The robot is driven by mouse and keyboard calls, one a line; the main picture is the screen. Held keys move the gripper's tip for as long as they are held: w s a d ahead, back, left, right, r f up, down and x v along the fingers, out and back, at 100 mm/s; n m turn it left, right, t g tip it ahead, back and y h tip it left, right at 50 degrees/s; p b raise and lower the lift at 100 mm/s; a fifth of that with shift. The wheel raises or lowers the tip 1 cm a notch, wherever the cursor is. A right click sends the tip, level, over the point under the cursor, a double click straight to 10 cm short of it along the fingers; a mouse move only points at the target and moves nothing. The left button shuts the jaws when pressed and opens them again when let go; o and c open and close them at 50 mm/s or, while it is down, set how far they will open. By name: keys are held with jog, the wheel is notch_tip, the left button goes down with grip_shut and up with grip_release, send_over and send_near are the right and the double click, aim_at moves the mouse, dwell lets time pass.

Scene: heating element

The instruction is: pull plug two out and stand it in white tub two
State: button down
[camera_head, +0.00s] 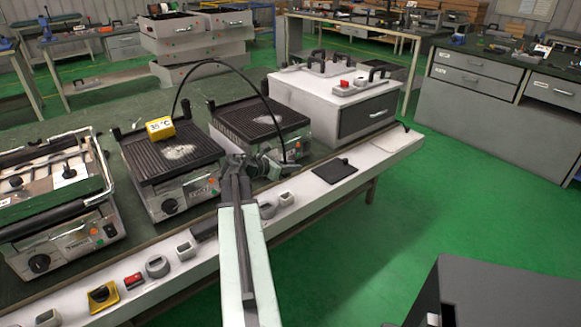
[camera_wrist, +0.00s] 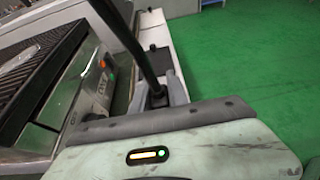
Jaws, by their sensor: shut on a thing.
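My gripper (camera_head: 272,165) is in front of the right-hand grill. In the wrist view its fingers (camera_wrist: 157,92) are shut on a black plug (camera_wrist: 157,98) with a thick black cable (camera_wrist: 128,40) rising from it. In the head view the cable (camera_head: 222,62) arches over the grills and comes down at my gripper. The plug is largely hidden there, and I cannot tell whether it is clear of its socket. Small whitish-grey tubs (camera_head: 157,266) stand on the white ledge in front of the grills. I see no numbers on them.
Two ribbed grills (camera_head: 172,150) (camera_head: 260,118) stand on the green bench, one with a yellow "35 °C" sign (camera_head: 160,127). A white drawer box (camera_head: 335,100) is to the right. A black pad (camera_head: 335,170) lies on the ledge (camera_head: 375,160).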

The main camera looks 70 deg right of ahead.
jog(key=shift+f+b, duration=2.8)
jog(key=shift+f, duration=0.1)
jog(key=shift+s, duration=0.1)
jog(key=shift+f+b, duration=0.4)
jog(key=shift+f+b, duration=1.9)
jog(key=c, duration=1.2)
grip_release()
jog(key=shift+a, duration=0.1)
jog(key=p+v, duration=0.3)
jog(key=v, duration=0.4)
jog(key=shift+w+a+r, duration=0.2)
jog(key=shift+w+a, duration=0.05)
jog(key=shift+w, duration=0.05)
jog(key=shift+r, duration=0.1)
